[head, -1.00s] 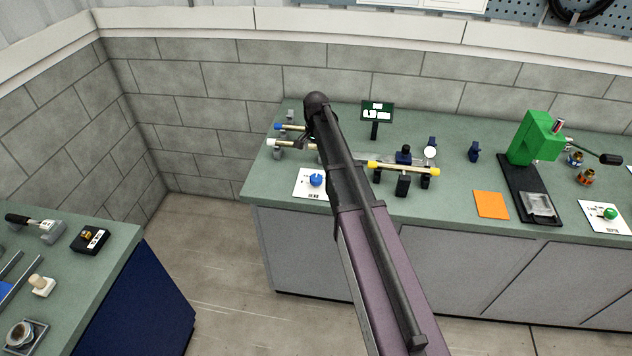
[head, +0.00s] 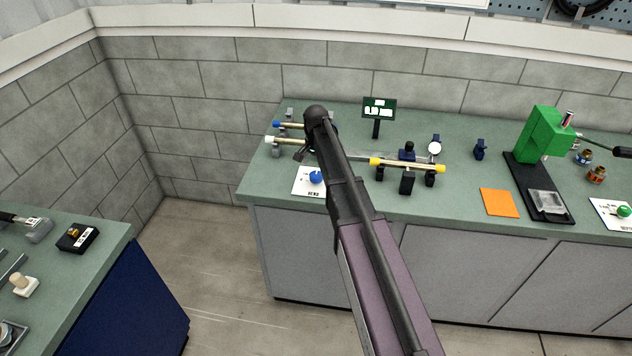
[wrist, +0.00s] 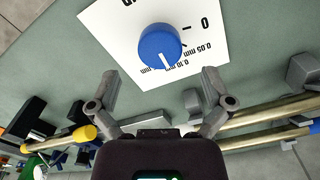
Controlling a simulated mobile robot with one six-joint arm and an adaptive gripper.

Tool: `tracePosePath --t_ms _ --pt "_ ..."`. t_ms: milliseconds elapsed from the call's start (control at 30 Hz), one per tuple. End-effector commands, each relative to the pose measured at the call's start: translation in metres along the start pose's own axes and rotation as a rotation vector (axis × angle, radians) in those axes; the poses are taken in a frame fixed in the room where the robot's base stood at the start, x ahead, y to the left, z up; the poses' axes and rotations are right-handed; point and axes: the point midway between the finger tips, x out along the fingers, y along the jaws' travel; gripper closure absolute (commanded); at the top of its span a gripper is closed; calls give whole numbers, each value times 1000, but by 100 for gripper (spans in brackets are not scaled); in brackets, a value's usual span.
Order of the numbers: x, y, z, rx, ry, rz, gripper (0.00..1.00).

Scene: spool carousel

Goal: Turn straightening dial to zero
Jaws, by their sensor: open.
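The blue dial knob (head: 316,177) sits on a white printed card (head: 301,189) near the front left of the green bench. In the wrist view the knob (wrist: 160,46) has a white pointer line aimed down the picture, toward the 0.10 mm mark. The 0 mark is to its right on the card (wrist: 112,27). My gripper (wrist: 160,78) is open and empty. Its fingers lie lower in the wrist view than the knob, on either side of it and apart from it. In the head view my arm hides most of the gripper.
Rods lie on supports left of my arm, and a yellow-ended rod (head: 407,165) rests to its right. A small display (head: 378,108) stands behind. A green press (head: 542,133), an orange square (head: 499,203) and a green knob (head: 624,211) are farther right.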

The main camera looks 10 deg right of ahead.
Motion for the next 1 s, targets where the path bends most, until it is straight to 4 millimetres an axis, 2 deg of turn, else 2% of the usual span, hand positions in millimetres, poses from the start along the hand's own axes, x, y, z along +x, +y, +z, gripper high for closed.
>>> tracePosePath --t_ms 33,500,1000 --pt "8 0 0 0 0 0 0" --pt "42 0 0 0 0 0 0" --pt "51 0 0 0 0 0 0"
